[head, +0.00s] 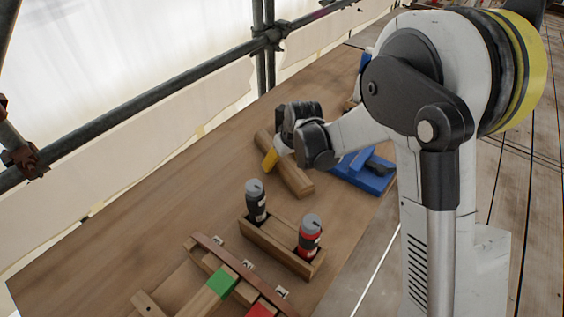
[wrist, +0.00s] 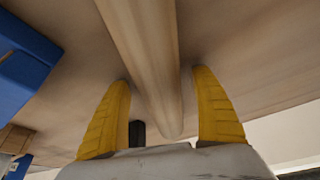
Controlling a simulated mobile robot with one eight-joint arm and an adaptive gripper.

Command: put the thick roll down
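The thick roll is a long pale wooden bar with a rounded end. In the head view the thick roll (head: 292,176) appears to lie on the wooden bench, slanting from upper left to lower right. In the wrist view the thick roll (wrist: 150,60) runs down from the top edge and ends between my fingers. My gripper (head: 271,160) is over its upper part; one yellow finger shows. In the wrist view my gripper (wrist: 163,110) has its two yellow fingers apart, one on each side of the roll, with narrow gaps. The dark wrist hides part of the roll in the head view.
A wooden holder (head: 275,249) carries a black bottle (head: 256,202) and a red bottle (head: 309,238). A wooden rack with green and red blocks (head: 221,283) is in front. A blue tool or tray (head: 362,176) lies right of the roll. Scaffold pipes (head: 140,104) run behind the bench.

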